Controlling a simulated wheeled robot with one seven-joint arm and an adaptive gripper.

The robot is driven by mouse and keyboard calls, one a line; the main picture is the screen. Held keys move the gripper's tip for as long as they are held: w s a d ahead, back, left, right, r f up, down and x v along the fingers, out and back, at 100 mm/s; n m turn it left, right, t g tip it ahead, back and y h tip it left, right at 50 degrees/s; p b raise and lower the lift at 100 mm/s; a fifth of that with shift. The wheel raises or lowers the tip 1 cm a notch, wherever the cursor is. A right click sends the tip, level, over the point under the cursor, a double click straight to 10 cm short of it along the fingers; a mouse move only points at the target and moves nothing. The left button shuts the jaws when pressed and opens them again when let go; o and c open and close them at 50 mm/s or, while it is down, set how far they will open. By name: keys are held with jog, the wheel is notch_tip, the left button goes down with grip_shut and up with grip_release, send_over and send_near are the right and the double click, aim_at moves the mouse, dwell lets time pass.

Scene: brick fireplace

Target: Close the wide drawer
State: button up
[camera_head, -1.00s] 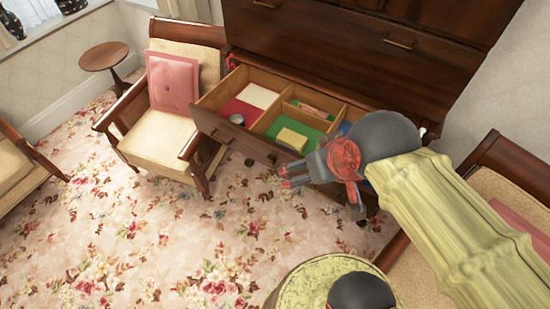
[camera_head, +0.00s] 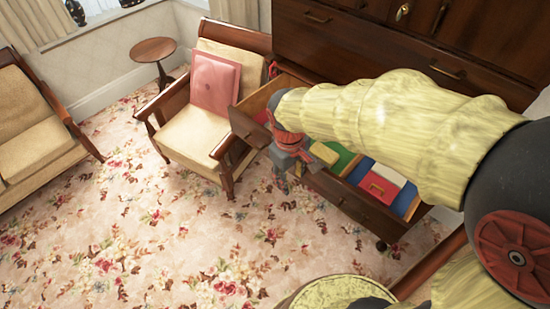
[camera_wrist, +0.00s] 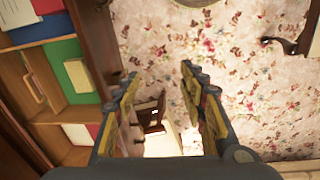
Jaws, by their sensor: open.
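The wide drawer (camera_head: 352,202) is pulled out at the bottom of a dark wooden cabinet (camera_head: 350,48). It has compartments with red, green and blue linings and small items inside. My gripper (camera_head: 280,182) hangs at the drawer's front, left of its middle, and my arm hides part of the drawer. In the wrist view my gripper (camera_wrist: 158,85) is open with nothing between its fingers. The drawer's compartments (camera_wrist: 75,95) show at the left of that view, and the floral carpet lies beyond the fingertips.
An armchair (camera_head: 195,135) with a pink cushion (camera_head: 216,84) stands close to the drawer's left end. A small round table (camera_head: 153,50) and another chair (camera_head: 35,115) are further left. Open carpet (camera_head: 170,240) lies in front.

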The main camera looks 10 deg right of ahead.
jog(key=w+a+f+n, duration=0.2)
jog(key=w+f+n, duration=0.1)
jog(key=w+a+f+n+h, duration=0.1)
jog(key=w+f+n, duration=0.3)
jog(key=w+a+f+n, duration=0.2)
jog(key=w+f+n, duration=0.1)
jog(key=w, duration=0.1)
jog(key=shift+a+f, duration=0.3)
jog(key=shift+f, duration=0.1)
jog(key=c, duration=0.5)
jog(key=n, duration=0.1)
jog(key=w, duration=0.1)
jog(key=w+n, duration=0.1)
jog(key=shift+w+a+f+n, duration=0.2)
jog(key=shift+f+n, duration=0.05)
jog(key=shift+n, duration=0.05)
jog(key=shift+c, duration=0.6)
jog(key=w+n, duration=0.1)
jog(key=w+r+n, duration=0.1)
jog(key=w+r+n+t, duration=0.1)
jog(key=n, duration=0.1)
jog(key=shift+w+a, duration=0.2)
jog(key=shift+a, duration=0.05)
jog(key=shift+c, duration=1.2)
jog(key=shift+n, duration=1)
grip_shut()
jog(key=w+d+f+b, duration=0.2)
jog(key=w+d+f, duration=0.2)
jog(key=f, duration=0.5)
jog(key=shift+d+f+b, duration=0.4)
